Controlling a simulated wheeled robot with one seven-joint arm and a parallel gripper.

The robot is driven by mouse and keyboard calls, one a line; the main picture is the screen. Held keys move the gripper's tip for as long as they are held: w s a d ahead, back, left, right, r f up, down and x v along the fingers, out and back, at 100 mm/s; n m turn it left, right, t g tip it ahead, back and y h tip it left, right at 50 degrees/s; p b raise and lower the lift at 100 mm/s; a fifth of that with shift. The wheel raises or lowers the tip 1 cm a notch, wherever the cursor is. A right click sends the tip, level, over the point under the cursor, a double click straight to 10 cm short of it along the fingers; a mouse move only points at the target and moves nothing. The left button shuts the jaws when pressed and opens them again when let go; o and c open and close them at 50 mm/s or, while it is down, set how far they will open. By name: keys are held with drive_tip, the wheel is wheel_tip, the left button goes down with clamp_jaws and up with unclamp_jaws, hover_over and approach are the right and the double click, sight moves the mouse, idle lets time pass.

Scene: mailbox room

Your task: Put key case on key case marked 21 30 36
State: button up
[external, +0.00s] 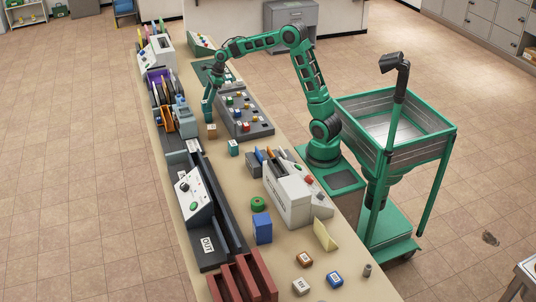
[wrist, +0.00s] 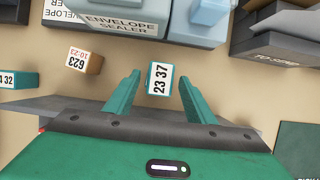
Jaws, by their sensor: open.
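My gripper (external: 207,104) reaches down to the counter beside the black tray, and its fingers (wrist: 159,76) are open in the wrist view. A teal key case with a white label reading "23 37" (wrist: 160,80) lies between the fingertips, with a gap visible on its left and the right finger very close. Another teal case (wrist: 18,79), its label partly cut off and ending "4 32", lies at the left edge; it seems to be the teal case (external: 234,147) in the external view. I cannot read a 21 30 36 label in either view.
A brown block marked 623 10-23 (wrist: 84,60) lies left of the fingers; it also shows in the external view (external: 212,131). The envelope sealer (wrist: 118,25) stands beyond it. The black tray (external: 262,132) holds several small coloured cases.

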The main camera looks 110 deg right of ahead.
drive_tip(key=v, duration=0.9)
drive_tip(key=shift+r, duration=0.3)
drive_tip(key=s+a+f+n+g, duration=0.1)
drive_tip(key=s+a+n, duration=0.5)
drive_tip(key=a, duration=0.4)
drive_tip(key=s+a+f+n+g, duration=0.2)
drive_tip(key=s+a+n, duration=0.1)
drive_tip(key=a+n, duration=0.65)
drive_tip(key=s+a+f+n, duration=0.3)
drive_tip(key=s+a+n, duration=0.3)
drive_tip(key=s+n, duration=0.1)
drive_tip(key=s+a+f+n+g, duration=0.1)
drive_tip(key=s+a+f+n, duration=0.2)
drive_tip(key=s+a+n, duration=0.3)
drive_tip(key=s+n, duration=0.1)
drive_tip(key=s, duration=0.3)
drive_tip(key=shift+s+f, duration=0.3)
drive_tip(key=shift+a, duration=0.1)
